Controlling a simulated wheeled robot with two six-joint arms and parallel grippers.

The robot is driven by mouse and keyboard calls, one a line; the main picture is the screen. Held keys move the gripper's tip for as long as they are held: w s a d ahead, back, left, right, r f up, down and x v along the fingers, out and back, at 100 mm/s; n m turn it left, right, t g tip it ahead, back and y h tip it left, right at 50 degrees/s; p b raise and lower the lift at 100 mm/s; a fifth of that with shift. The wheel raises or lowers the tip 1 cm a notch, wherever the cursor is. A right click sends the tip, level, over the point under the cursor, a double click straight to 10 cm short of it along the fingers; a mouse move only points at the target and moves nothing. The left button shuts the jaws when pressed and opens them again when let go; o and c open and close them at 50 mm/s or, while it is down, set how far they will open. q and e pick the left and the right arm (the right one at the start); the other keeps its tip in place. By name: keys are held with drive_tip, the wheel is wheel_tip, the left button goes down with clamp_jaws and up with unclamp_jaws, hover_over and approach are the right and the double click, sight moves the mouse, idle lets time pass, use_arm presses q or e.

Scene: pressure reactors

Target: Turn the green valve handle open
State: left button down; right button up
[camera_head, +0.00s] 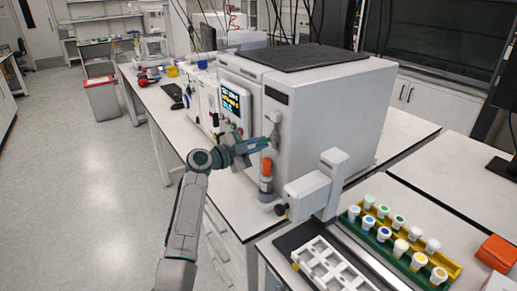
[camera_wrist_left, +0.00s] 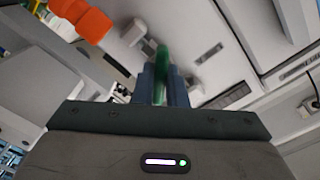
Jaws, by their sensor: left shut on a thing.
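The green valve handle (camera_wrist_left: 161,62) shows in the left wrist view as a narrow green bar between my gripper's fingers. My left gripper (camera_wrist_left: 161,86) is shut on it. In the head view my left gripper (camera_head: 263,143) reaches in from the left to the front corner of the large white reactor machine (camera_head: 330,115). The handle is small there and partly hidden by the fingers, so its angle is hard to tell. My right gripper is not in view.
An orange-topped cylinder (camera_head: 266,170) stands just below the gripper; orange also shows in the left wrist view (camera_wrist_left: 82,18). A white device (camera_head: 308,193) stands to the right, near a rack of capped vials (camera_head: 452,268).

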use_arm(q)
drive_tip(key=shift+s+f+n+b, duration=0.1)
drive_tip(key=shift+n+b, duration=3.35)
drive_tip(key=shift+n, duration=1.35)
drive_tip(key=c, duration=1.5)
unclamp_jaws()
drive_tip(key=shift+o, duration=0.2)
